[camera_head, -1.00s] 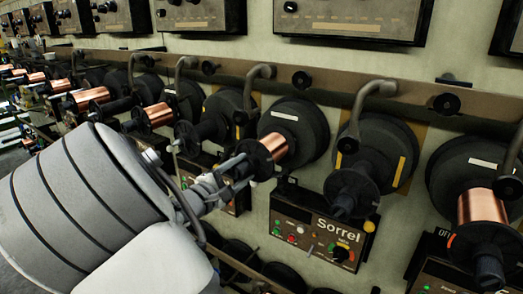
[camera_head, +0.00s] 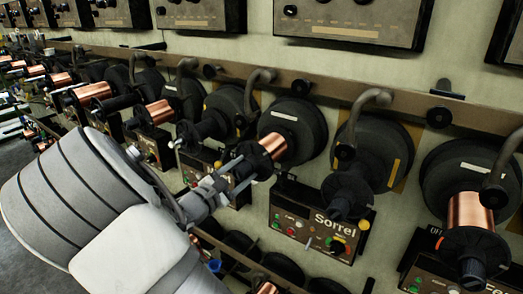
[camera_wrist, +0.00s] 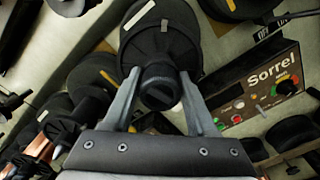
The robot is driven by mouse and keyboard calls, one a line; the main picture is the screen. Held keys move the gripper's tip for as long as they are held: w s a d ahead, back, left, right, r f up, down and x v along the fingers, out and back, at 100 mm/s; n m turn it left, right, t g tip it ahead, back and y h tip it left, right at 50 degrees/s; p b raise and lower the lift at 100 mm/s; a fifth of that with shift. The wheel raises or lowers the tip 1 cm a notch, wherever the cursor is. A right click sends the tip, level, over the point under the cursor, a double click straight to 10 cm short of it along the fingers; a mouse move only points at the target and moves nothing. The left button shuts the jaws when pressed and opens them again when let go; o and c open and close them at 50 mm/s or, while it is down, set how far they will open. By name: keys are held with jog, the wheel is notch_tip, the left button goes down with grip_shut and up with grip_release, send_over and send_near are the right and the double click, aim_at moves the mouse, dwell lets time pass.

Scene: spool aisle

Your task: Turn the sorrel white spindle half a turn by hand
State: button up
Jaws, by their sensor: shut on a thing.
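The white-marked spindle (camera_head: 300,122) at the upper left of the Sorrel panel (camera_head: 318,222) has a dark flange with a white strip and copper wire on its barrel. My gripper (camera_head: 240,172) is at this spindle's outer end, its fingers on either side of the dark end hub. The white strip (camera_wrist: 138,14) lies upper left on the flange there. The copper is hidden in that view. The Sorrel panel (camera_wrist: 262,88) is at right.
A yellow-marked spindle (camera_head: 372,150) stands just right of the white one. Another copper spindle (camera_head: 468,205) is at far right. Curved dark arms (camera_head: 368,105) project from the wall rail. More spindles (camera_head: 200,125) crowd the left, and a lower row runs beneath.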

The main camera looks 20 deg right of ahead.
jog(key=shift+r+n+p, duration=0.1)
jog(key=shift+n+p, duration=2.3)
jog(key=shift+p, duration=0.3)
jog(key=shift+n+p, duration=0.95)
jog(key=shift+n, duration=0.05)
jog(key=o, duration=1.4)
jog(key=shift+o, duration=0.2)
jog(key=shift+a, duration=0.1)
